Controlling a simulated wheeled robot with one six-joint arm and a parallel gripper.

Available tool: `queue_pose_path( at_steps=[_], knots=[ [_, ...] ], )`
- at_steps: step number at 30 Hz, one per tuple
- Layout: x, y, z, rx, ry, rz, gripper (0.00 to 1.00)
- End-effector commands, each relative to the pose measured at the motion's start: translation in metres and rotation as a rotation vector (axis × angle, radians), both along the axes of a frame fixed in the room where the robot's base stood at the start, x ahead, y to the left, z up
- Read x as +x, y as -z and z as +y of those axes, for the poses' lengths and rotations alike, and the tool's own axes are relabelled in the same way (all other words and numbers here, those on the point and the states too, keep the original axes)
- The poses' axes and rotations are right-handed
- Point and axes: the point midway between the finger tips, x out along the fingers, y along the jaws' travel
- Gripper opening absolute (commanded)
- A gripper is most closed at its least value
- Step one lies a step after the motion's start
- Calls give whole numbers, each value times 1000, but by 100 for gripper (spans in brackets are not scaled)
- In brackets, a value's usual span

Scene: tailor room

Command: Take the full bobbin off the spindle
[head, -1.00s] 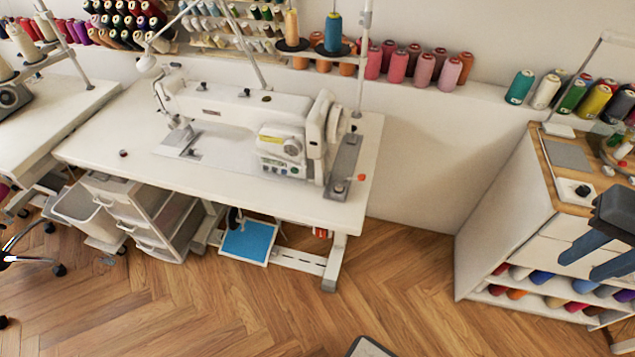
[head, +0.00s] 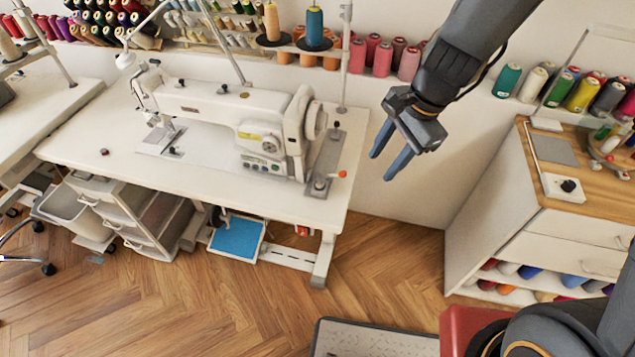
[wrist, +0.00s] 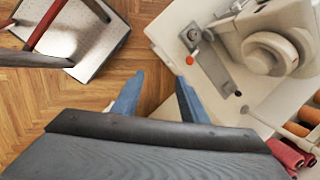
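The grey bobbin winder plate (head: 325,158) lies at the right end of the white sewing table, beside the sewing machine (head: 225,110). I cannot tell which part is the spindle or make out the bobbin. My gripper (head: 381,168) is open and empty, right of the table, with its blue fingers pointing down. In the wrist view the winder plate (wrist: 214,68) and orange-red tip (wrist: 189,60) lie beyond the open fingers (wrist: 160,92).
Thread cones (head: 384,58) line the wall ledge behind. A thread stand pole (head: 345,60) rises behind the winder. A wood-topped cabinet (head: 550,170) stands at the right. A small dark red object (head: 104,152) lies on the table's left part. A grey mat (head: 370,340) is on the floor.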

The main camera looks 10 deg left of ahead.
Motion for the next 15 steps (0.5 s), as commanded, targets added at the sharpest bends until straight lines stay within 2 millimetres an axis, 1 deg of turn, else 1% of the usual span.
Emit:
queue_pose_path(
  at_steps=[1, 3, 6, 9, 12, 15],
  knots=[
    [6, 13, 25, 34, 115, 49, 40],
    [15, 24, 53, 78, 279, 108, 40],
    [22, 37, 83, 120, 459, 178, 40],
    [27, 45, 100, 144, 566, 220, 40],
    [28, 53, 108, 153, 610, 238, 40],
    [29, 63, 112, 153, 615, 240, 40]
  ],
)
